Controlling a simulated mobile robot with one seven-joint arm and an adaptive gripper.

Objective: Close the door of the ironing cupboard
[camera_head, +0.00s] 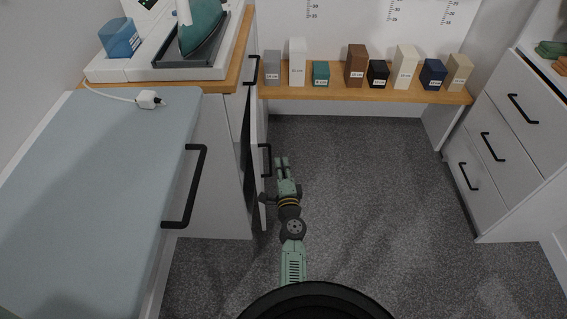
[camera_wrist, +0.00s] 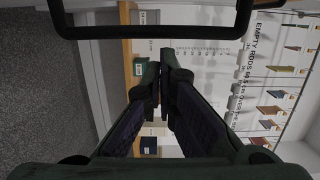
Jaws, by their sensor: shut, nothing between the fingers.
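The cupboard door (camera_head: 257,130) is white and stands ajar below the wooden counter, seen nearly edge-on in the head view. A dark gap shows along its left side. Its black bar handle (camera_head: 267,160) is on the face turned to the right. My gripper (camera_head: 282,163) is just right of this handle, low over the floor, shut and empty. In the wrist view the fingers of my gripper (camera_wrist: 158,85) are together at the centre, and a black bar handle (camera_wrist: 150,32) crosses the top, apart from the fingertips. Contact with the door cannot be seen.
An iron (camera_head: 200,28) rests on the counter (camera_head: 236,75). Several labelled blocks stand on a wooden shelf (camera_head: 330,93) at the back. Drawers (camera_head: 490,145) are right. The carpet (camera_head: 370,190) between is clear.

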